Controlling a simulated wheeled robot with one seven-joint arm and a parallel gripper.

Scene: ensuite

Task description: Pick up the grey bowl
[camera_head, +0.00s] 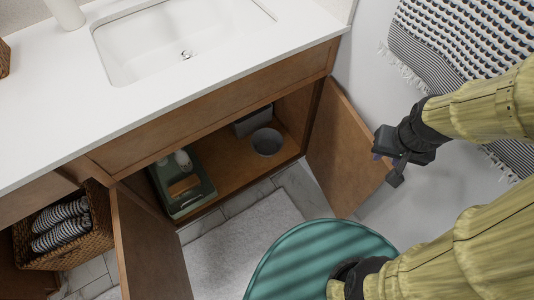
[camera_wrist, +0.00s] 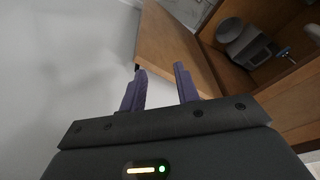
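The grey bowl (camera_head: 267,142) stands on the shelf inside the open cabinet under the sink, near its right side. My gripper (camera_head: 385,166) is to the right of the bowl, at the outer side of the open right cabinet door (camera_head: 342,150). In the wrist view the two purple fingers of my gripper (camera_wrist: 160,76) are apart with nothing between them. The door (camera_wrist: 175,45) lies just beyond the fingertips.
A grey box (camera_head: 253,121) stands behind the bowl. A green tray (camera_head: 207,200) with bottles is left of it. The left door (camera_head: 147,245) is open. A basket of striped towels (camera_head: 55,262) is far left. A teal round surface (camera_head: 300,262) is in front.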

